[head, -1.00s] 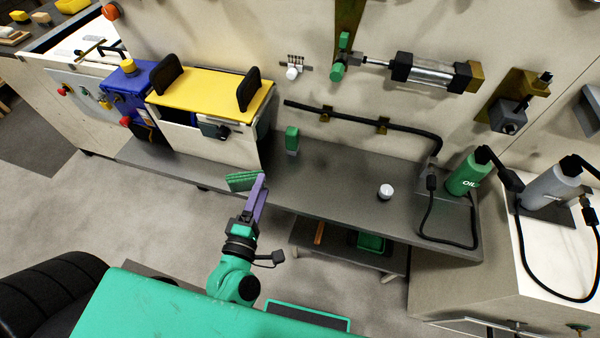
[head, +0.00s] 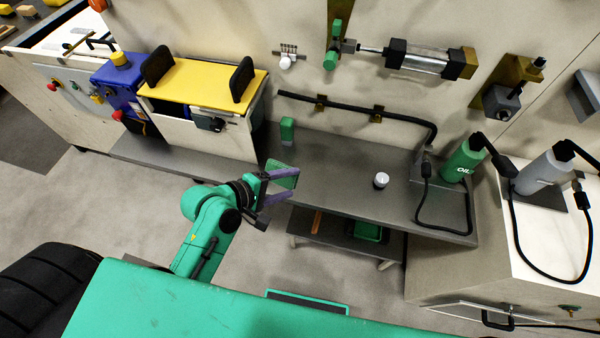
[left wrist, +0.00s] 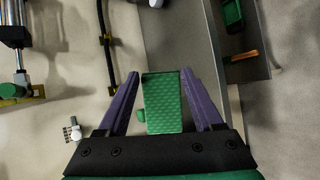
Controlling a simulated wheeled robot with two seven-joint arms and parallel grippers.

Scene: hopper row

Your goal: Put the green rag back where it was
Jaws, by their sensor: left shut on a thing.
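The green rag (head: 285,172) is a flat, textured green rectangle. My left gripper (head: 284,182) has purple fingers and is shut on the rag, near the front edge of the grey bench (head: 335,185). In the left wrist view the rag (left wrist: 163,100) shows between the two fingers (left wrist: 163,85). I cannot tell from the pictures how high it is above the bench. A small green block (head: 287,130) stands at the back of the bench, behind the rag. My right gripper is not in view.
A white-topped knob (head: 381,180) is on the bench to the right. A green oil bottle (head: 463,163) with a black hose stands farther right. A black pipe (head: 350,110) runs along the wall. A lower shelf holds a green tray (head: 368,232). A yellow-topped box (head: 205,82) is at left.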

